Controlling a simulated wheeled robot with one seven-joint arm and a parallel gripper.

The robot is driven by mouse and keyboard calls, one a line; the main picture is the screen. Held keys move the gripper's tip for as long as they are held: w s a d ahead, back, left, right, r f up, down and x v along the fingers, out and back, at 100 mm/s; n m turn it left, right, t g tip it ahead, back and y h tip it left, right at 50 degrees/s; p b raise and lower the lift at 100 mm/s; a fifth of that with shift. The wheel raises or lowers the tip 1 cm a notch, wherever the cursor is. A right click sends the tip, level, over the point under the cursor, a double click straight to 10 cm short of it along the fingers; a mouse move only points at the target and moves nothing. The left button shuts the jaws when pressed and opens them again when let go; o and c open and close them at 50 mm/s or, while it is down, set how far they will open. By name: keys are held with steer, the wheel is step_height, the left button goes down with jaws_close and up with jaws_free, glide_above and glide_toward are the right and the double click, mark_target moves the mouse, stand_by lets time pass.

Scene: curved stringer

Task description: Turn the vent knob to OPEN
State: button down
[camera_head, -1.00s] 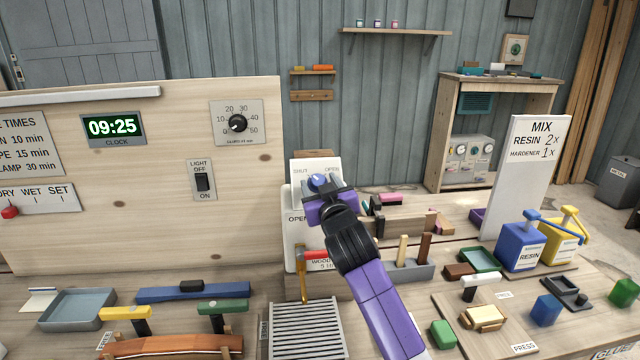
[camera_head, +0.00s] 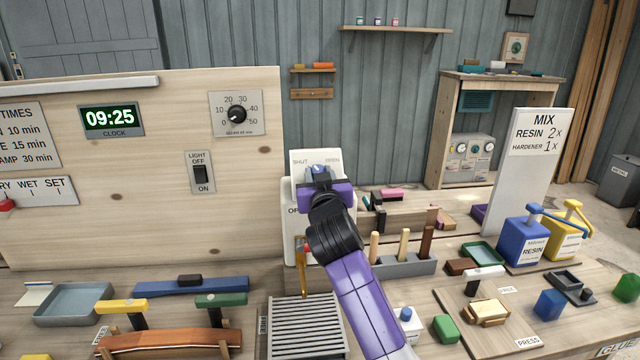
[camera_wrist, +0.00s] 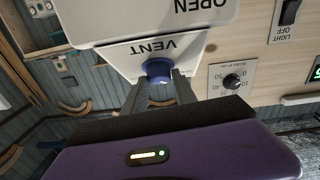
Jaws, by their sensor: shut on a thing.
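The word VENT shows upside down on the panel there. I cannot tell which label the knob points to.
A light switch (camera_head: 201,174) and a dial (camera_head: 237,114) are on the wooden board to the left. A red-headed hammer partly shows below the gripper, near a slatted rack (camera_head: 305,325). A grey holder (camera_head: 400,262) with upright handles stands to the right.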

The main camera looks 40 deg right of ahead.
steer(key=m+g+h+b, duration=0.1)
steer(key=m+b, duration=0.1)
steer(key=m+g+h+b, duration=0.1)
steer(key=m+b, duration=0.1)
steer(key=m+g+h+b, duration=0.1)
steer(key=m+b, duration=0.1)
steer(key=shift+w+a+f+g+b, duration=0.2)
steer(key=shift+w+a+g+b, duration=0.1)
steer(key=shift+a+g+b, duration=0.1)
steer(key=m+g+b, duration=0.1)
steer(key=m+g+h+b, duration=0.1)
steer(key=m, duration=0.1)
steer(key=m+g+b, duration=0.1)
steer(key=m, duration=0.1)
steer(key=shift+w+r+b, duration=0.15)
steer(key=shift+r+b, duration=0.1)
steer(key=shift+b, duration=0.15)
steer(key=m+g, duration=0.2)
steer(key=r+m+g, duration=0.1)
steer(key=m+g, duration=0.1)
steer(key=m, duration=0.1)
steer(key=shift+w, duration=0.2)
steer(key=m+g+y+p, duration=0.1)
steer(key=m+g, duration=0.1)
steer(key=m, duration=0.1)
steer(key=shift+w+r, duration=0.15)
steer(key=shift+d+m+g+y, duration=0.1)
steer(key=shift+m+g+y, duration=0.2)
steer(key=shift+m+g, duration=0.15)
steer(key=shift+p, duration=0.3)
